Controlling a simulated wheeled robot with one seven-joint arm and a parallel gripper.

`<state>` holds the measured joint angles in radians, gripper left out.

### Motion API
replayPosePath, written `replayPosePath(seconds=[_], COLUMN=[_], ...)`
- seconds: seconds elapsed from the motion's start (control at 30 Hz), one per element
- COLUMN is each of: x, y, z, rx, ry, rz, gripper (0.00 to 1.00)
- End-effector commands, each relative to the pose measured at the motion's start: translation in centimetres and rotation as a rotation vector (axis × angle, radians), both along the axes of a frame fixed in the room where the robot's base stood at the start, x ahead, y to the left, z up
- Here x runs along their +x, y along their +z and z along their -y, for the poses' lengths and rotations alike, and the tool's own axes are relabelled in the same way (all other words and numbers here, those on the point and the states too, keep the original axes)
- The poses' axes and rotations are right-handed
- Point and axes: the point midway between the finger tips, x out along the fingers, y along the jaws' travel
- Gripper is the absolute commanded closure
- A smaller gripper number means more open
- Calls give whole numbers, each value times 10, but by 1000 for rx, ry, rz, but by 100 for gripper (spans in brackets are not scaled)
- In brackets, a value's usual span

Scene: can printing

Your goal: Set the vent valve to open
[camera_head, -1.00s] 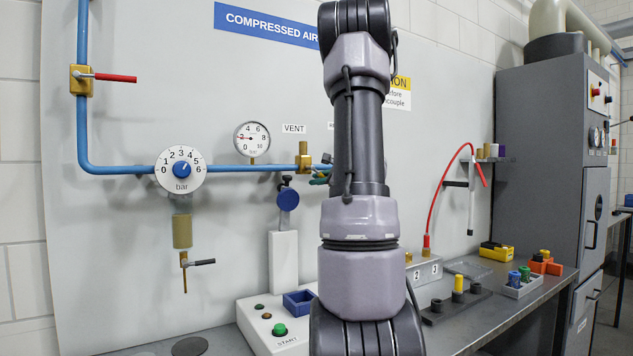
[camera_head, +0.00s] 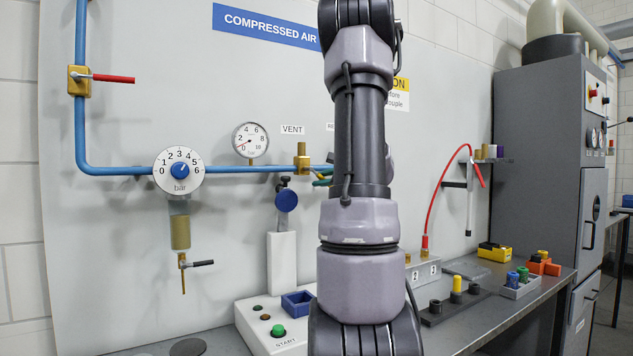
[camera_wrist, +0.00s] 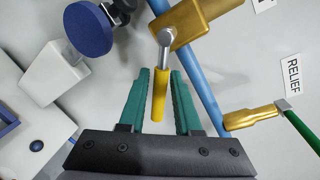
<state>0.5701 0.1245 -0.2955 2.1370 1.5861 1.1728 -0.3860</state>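The vent valve (camera_head: 302,160) is a brass body on the blue pipe under the VENT label (camera_head: 292,130). In the wrist view its brass body (camera_wrist: 205,20) is at the top. Its yellow lever (camera_wrist: 159,98) hangs from a silver pivot, at an angle to the blue pipe (camera_wrist: 200,75). My gripper (camera_wrist: 160,75) has teal fingers on either side of the lever, with a visible gap on both sides. It is open and holds nothing. In the head view, my arm hides most of the gripper and lever.
A blue round knob (camera_wrist: 88,28) is close to the left of my fingers. A relief valve with a brass part (camera_wrist: 252,117) and green lever (camera_wrist: 300,128) is to the right. The pressure gauge (camera_head: 250,140) has its needle near 0. A blue regulator dial (camera_head: 180,170) is further left.

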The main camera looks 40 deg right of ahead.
Motion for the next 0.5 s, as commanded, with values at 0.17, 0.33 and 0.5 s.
replayPosePath(seconds=[0.17, 0.33, 0.5], x=[-39, -65, -78], y=[7, 10, 12], z=[4, 5, 5], rx=[-2, -1, -1], ry=[-5, -3, -1], rz=[1, 0, -1], gripper=[68, 68, 68])
